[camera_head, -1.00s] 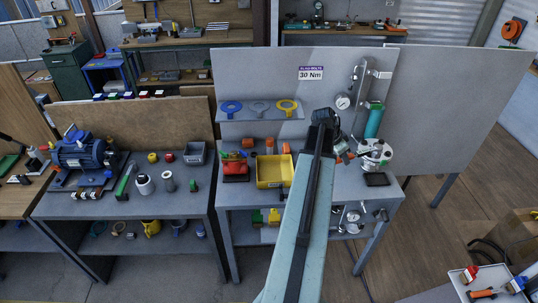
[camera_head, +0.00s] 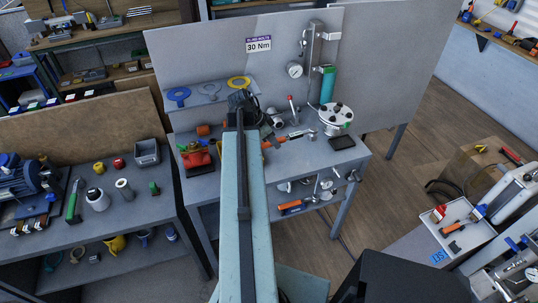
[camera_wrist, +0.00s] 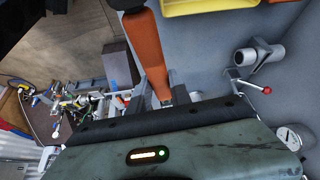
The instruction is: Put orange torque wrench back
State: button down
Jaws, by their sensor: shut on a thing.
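My gripper (camera_wrist: 165,100) is shut on the orange handle of the torque wrench (camera_wrist: 150,55) in the wrist view. The handle runs up from the jaws to a dark end at the top edge. In the head view my gripper's end of the arm (camera_head: 243,105) is over the grey workbench, and its fingers are hidden. An orange and silver tool (camera_head: 286,138), which looks like the wrench, sticks out to the right of my arm. A 30 Nm label (camera_head: 258,44) is on the grey back panel.
A yellow bin (camera_wrist: 200,5) is near the handle. Another orange-handled tool (camera_head: 291,206) lies on the lower shelf. A tray (camera_head: 460,232) is at right.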

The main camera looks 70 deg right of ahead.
jog(key=a+f, duration=0.1)
jog(key=a+f+m, duration=0.1)
jog(key=a, duration=0.1)
jog(key=shift+a+b, duration=0.15)
jog(key=shift+b, duration=0.15)
jog(key=shift+w, duration=0.1)
